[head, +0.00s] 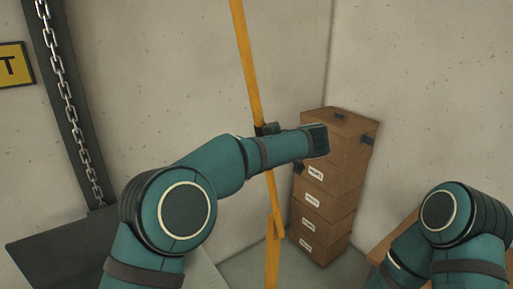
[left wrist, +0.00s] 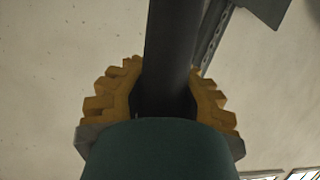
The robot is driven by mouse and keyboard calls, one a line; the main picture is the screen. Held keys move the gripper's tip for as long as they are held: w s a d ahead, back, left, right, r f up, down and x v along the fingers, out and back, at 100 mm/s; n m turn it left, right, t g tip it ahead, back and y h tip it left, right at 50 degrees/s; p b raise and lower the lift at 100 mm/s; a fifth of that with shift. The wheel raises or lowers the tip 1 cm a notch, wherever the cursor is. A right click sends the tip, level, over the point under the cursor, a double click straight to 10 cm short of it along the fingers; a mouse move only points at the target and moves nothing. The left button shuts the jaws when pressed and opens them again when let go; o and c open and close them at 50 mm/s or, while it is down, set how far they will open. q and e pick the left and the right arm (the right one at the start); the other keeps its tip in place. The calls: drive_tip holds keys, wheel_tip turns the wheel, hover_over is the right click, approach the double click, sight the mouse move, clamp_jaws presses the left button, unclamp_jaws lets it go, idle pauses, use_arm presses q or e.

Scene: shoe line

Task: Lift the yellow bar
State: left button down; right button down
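The yellow bar (head: 248,60) runs from the top edge of the head view down to the bottom, slightly tilted. My left forearm crosses in front of its middle and hides part of it. My left gripper is mostly hidden in the head view; a dark piece by the bar just above the forearm may be part of it. In the left wrist view, the yellow toothed fingers of my left gripper (left wrist: 168,95) flank a bar (left wrist: 173,40), which looks dark there. Both fingers appear to touch it. My right arm shows at lower right; its gripper is outside the view.
A stack of labelled brown boxes (head: 345,160) stands in the corner, right of the bar. A chain (head: 68,95) hangs along a dark post (head: 50,50) at left. A dark flat panel (head: 50,245) is at lower left. Concrete walls stand behind.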

use_arm(q)
drive_tip(key=c, duration=1.1)
unclamp_jaws()
drive_tip(key=shift+s+d+f, duration=0.2)
drive_tip(key=shift+d+f, duration=0.05)
drive_tip(key=shift+d, duration=0.25)
drive_tip(key=shift+c, duration=0.2)
drive_tip(key=o, duration=0.5)
drive_tip(key=shift+s+d+r, duration=0.15)
drive_tip(key=shift+r, duration=0.05)
drive_tip(key=v, duration=1.1)
drive_tip(key=shift+s+r, duration=0.2)
